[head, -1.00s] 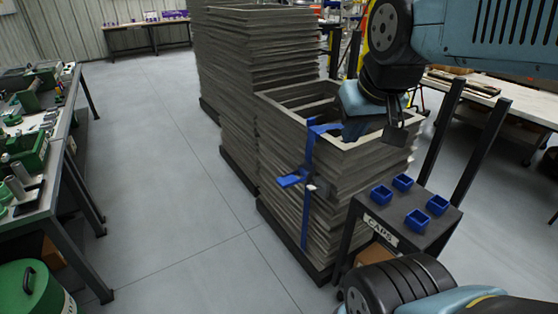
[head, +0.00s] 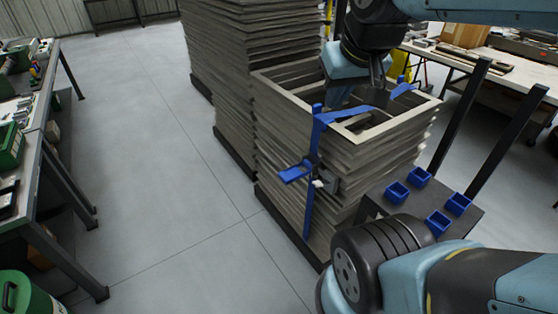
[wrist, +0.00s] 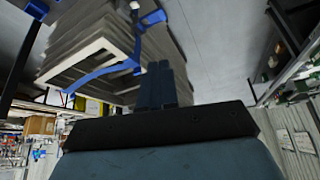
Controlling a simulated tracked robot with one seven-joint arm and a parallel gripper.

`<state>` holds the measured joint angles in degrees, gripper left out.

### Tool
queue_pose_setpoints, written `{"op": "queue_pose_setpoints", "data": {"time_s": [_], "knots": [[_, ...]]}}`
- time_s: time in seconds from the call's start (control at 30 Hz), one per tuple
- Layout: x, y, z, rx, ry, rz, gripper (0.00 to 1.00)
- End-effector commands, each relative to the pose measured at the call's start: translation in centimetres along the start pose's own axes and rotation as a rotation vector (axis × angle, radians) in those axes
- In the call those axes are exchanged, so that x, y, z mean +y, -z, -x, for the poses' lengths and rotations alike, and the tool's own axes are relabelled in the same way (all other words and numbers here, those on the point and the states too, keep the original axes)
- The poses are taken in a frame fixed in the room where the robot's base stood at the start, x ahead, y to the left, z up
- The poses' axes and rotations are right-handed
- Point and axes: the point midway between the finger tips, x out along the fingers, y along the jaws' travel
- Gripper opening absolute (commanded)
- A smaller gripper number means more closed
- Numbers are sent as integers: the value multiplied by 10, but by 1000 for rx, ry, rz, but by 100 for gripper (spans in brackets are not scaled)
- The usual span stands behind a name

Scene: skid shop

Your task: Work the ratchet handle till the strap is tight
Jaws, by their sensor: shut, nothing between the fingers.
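A blue strap (head: 309,208) runs down the front side of a stack of grey frames (head: 283,135) and slackly across its open top. A blue ratchet handle (head: 296,173) sticks out to the left from the grey ratchet body (head: 326,182) on the stack's side. In the wrist view, the strap (wrist: 105,73) crosses the frame top, and the blue handle (wrist: 153,17) shows near the top edge. My gripper (head: 379,98) is above the stack's open top, above and right of the ratchet, apart from the handle. Its fingers (wrist: 162,68) are shut and empty.
A cart (head: 398,214) with several blue bins stands right of the stack, with dark posts rising behind it. Taller frame stacks (head: 225,60) stand behind. A workbench (head: 47,150) is at the left. The floor (head: 150,190) between bench and stacks is clear.

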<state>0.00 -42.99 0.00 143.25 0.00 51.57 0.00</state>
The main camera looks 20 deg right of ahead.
Motion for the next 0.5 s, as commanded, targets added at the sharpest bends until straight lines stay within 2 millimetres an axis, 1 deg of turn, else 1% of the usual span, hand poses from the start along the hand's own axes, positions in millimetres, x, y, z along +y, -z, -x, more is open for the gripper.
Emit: {"op": "queue_pose_setpoints", "data": {"time_s": [0.13, 0.27, 0.37, 0.5], "knots": [[0, 6, -4, -11, 3, 6, 0], [-4, 20, -18, -41, 11, 22, 0], [-5, 36, -34, -73, 19, 41, 0], [-4, 58, -61, -120, 30, 69, 0]]}}
